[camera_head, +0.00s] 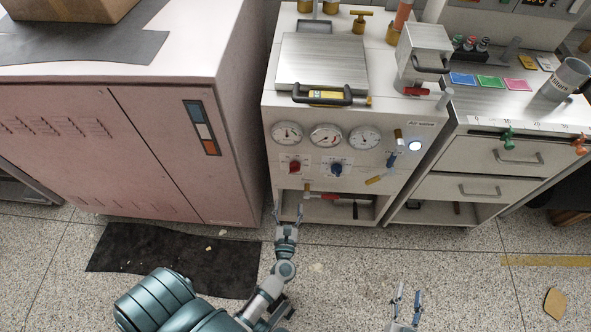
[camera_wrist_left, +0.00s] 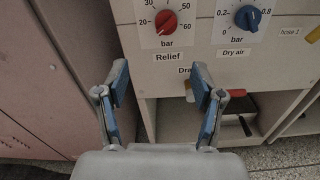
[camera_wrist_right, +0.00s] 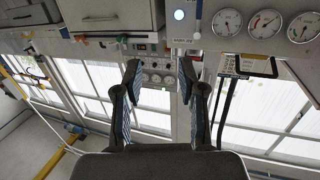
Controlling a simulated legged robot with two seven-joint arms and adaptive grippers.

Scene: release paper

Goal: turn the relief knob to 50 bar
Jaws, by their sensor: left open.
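The red relief knob (camera_head: 294,167) is on the front panel of the white cabinet, below the left gauge. In the left wrist view the relief knob (camera_wrist_left: 165,22) sits on a white dial plate marked 20, 30, 50 and 60, with "bar" and "Relief" below. Its exact setting is too small to read surely. My left gripper (camera_head: 288,213) is open and empty, in front of the cabinet and below the knob, apart from it. Its spread fingers (camera_wrist_left: 158,80) show in the left wrist view. My right gripper (camera_head: 405,298) is open and empty, low over the floor.
A blue dry air knob (camera_head: 336,170) is right of the relief knob. Three gauges (camera_head: 326,136) are above. An open shelf (camera_head: 330,207) with a red-handled tool lies below. A pink cabinet (camera_head: 150,150) stands left; a drawer unit (camera_head: 480,170) stands right.

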